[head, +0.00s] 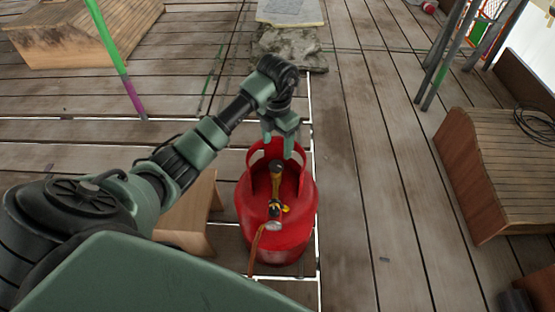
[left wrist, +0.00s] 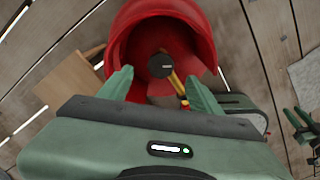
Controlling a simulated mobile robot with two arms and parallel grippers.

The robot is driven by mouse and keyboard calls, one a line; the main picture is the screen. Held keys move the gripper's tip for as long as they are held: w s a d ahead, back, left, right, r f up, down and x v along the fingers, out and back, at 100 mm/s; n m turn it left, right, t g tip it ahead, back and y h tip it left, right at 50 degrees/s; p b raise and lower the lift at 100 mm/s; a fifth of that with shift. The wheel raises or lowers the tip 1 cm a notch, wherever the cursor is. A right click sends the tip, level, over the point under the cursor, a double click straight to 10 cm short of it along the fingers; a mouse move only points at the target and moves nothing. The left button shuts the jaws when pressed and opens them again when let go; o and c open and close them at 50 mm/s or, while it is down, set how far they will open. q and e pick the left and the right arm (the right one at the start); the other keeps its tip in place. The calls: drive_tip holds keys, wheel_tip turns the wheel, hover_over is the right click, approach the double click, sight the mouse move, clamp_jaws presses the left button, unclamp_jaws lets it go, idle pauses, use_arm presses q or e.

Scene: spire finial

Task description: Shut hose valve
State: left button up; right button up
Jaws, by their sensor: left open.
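A red gas cylinder (head: 285,232) stands upright on the plank floor, with a raised collar around its top. The hose valve (head: 276,185) sits within the collar, with a dark round knob, a brass-yellow body and an orange hose (head: 255,250) running down the front. My left gripper (head: 290,152) is open and empty over the back of the collar, pointing down. In the left wrist view, the dark knob (left wrist: 161,65) lies between and just beyond the spread fingers (left wrist: 160,90). I cannot tell whether the fingers touch anything. My right gripper is not in view.
A wooden crate or bench (head: 195,215) stands left of the cylinder, partly behind my left arm. A green and purple pole (head: 118,60) rises at the upper left. A brown wooden box (head: 500,165) stands at the right. Floor between cylinder and box is clear.

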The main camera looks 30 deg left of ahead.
sight(277, 164)
use_arm(q)
wheel_tip(277, 164, down, 6)
drive_tip(key=shift+d+f+b, duration=0.1)
drive_tip(key=shift+f+b, duration=0.15)
drive_tip(key=shift+b, duration=0.3)
drive_tip(key=shift+f, duration=0.55)
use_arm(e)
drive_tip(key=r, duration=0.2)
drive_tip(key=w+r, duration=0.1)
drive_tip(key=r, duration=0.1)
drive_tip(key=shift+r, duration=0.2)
use_arm(q)
drive_tip(key=c, duration=1.4)
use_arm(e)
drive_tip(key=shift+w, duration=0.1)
